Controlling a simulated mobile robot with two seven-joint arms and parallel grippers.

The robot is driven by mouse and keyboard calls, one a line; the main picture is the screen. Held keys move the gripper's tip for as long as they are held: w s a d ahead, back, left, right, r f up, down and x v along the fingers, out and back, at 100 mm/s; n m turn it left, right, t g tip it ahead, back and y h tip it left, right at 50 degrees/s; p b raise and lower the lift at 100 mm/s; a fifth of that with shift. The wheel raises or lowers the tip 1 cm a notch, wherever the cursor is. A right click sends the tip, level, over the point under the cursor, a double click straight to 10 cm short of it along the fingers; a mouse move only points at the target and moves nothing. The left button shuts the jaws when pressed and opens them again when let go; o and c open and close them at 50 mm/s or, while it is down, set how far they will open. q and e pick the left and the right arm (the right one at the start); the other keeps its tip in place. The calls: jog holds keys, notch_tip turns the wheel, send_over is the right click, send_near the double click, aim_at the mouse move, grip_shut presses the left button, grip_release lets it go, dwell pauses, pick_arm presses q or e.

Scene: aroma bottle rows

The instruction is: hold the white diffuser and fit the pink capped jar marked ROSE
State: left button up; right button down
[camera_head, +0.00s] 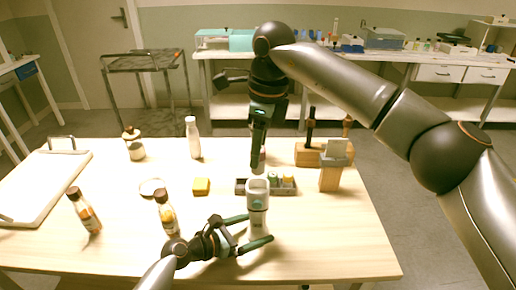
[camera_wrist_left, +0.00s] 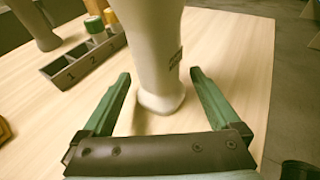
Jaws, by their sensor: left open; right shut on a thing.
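The white diffuser (camera_head: 257,200) stands upright on the table; in the left wrist view its pale body (camera_wrist_left: 155,50) rises between my left fingers. My left gripper (camera_head: 253,228) is open, with one finger on each side of the diffuser's lower part; gaps show on both sides in the wrist view. My right gripper (camera_head: 258,150) points down above and behind the diffuser, shut on a small jar (camera_head: 259,160) that is mostly hidden by the fingers. The jar's label cannot be read. The diffuser's top looks open.
A grey numbered rack (camera_head: 243,190) behind the diffuser holds a green jar (camera_head: 274,179) and a yellow jar (camera_head: 288,180). A wooden block (camera_head: 329,178), yellow sponge (camera_head: 201,186), brown bottles (camera_head: 165,211), white bottle (camera_head: 193,138) and white tray (camera_head: 35,190) stand around. The front right table is clear.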

aim_at(258, 174)
pick_arm(q)
jog(key=c, duration=0.9)
jog(key=shift+c, duration=0.3)
pick_arm(e)
jog(key=shift+f, duration=0.1)
jog(key=shift+f, duration=0.15)
jog(key=shift+f, duration=1.2)
jog(key=shift+f, duration=1.9)
jog(key=shift+c, duration=2)
grip_release()
